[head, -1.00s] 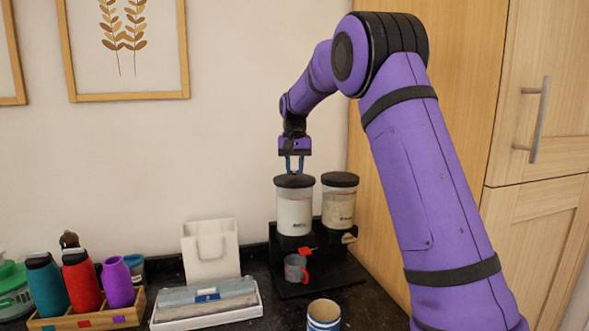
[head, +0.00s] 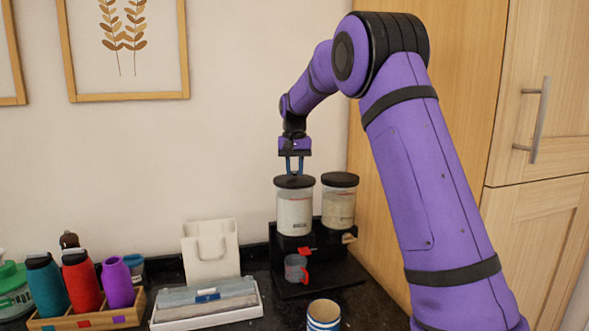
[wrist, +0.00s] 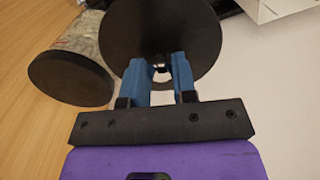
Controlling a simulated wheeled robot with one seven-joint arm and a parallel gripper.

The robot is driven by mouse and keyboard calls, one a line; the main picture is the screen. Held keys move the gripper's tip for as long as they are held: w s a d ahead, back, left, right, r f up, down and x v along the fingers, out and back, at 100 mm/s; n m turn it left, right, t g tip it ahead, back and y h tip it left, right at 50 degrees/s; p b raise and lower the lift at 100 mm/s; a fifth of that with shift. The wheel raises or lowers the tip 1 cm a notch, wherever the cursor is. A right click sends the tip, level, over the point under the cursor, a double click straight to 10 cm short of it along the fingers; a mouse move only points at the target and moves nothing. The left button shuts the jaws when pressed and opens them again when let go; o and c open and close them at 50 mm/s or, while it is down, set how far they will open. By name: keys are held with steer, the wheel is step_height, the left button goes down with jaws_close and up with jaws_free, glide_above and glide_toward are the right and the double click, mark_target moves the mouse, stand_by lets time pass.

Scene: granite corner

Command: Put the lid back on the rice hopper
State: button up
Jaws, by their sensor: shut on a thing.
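The rice hopper is a pair of clear canisters on a black stand. The left canister (head: 294,213) holds white contents, and a round black lid (head: 294,182) sits at its top. My gripper (head: 294,171) points down over this lid, its blue fingers shut on the lid's small central knob. In the wrist view the lid (wrist: 160,30) fills the top centre, with the gripper (wrist: 161,68) at its middle. I cannot tell whether the lid is fully seated. The right canister (head: 338,208) has its own black lid (head: 340,179), also in the wrist view (wrist: 68,78).
A red-handled cup (head: 295,268) stands under the left canister on the black stand (head: 325,278). A striped mug (head: 323,316) stands in front. A white bag (head: 210,252), a tray of cloths (head: 207,315) and a wooden bottle rack (head: 95,318) are left. A wooden cabinet (head: 430,30) borders the right.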

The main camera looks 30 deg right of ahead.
steer(key=shift+f, duration=0.1)
stand_by(0.7)
steer(key=o, duration=1.5)
steer(key=shift+c, duration=0.2)
steer(key=shift+r, duration=3.5)
jaws_close()
steer(key=shift+f, duration=3.25)
